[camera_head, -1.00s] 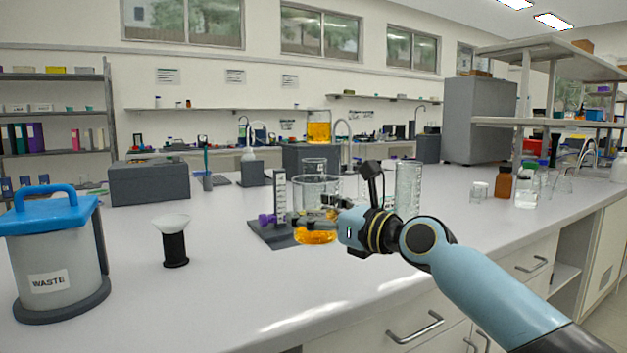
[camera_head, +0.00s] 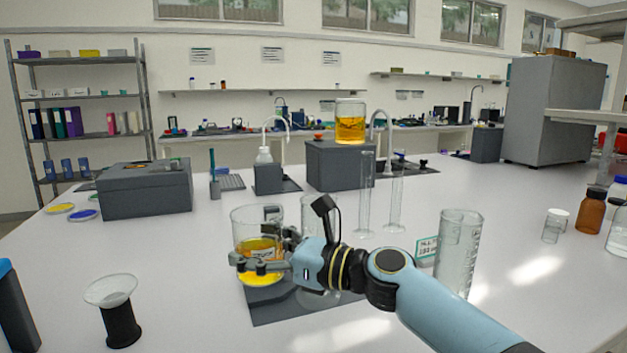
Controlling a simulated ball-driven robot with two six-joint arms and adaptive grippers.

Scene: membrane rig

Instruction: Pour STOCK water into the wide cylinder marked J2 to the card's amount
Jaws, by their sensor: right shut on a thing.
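My right gripper (camera_head: 258,266) is shut on a clear glass beaker (camera_head: 243,222) with amber liquid in its lower part. The beaker looks upright, over or on the left part of a dark mat; I cannot tell whether it touches. Its label is too small to read. A wide, clear graduated cylinder (camera_head: 460,245) stands upright to the right, behind my right forearm, and looks empty; I see no readable J2 mark. A small green-edged card (camera_head: 427,247) stands beside it, its text mostly unreadable. My left gripper is out of view.
Two tall thin cylinders (camera_head: 366,200) stand behind my right wrist. Another clear vessel (camera_head: 312,212) is partly hidden by it. An amber-filled jar (camera_head: 350,125) sits on a grey box (camera_head: 338,165). A black-stemmed funnel-like piece (camera_head: 120,320) stands at front left. Bottles (camera_head: 591,210) stand at right.

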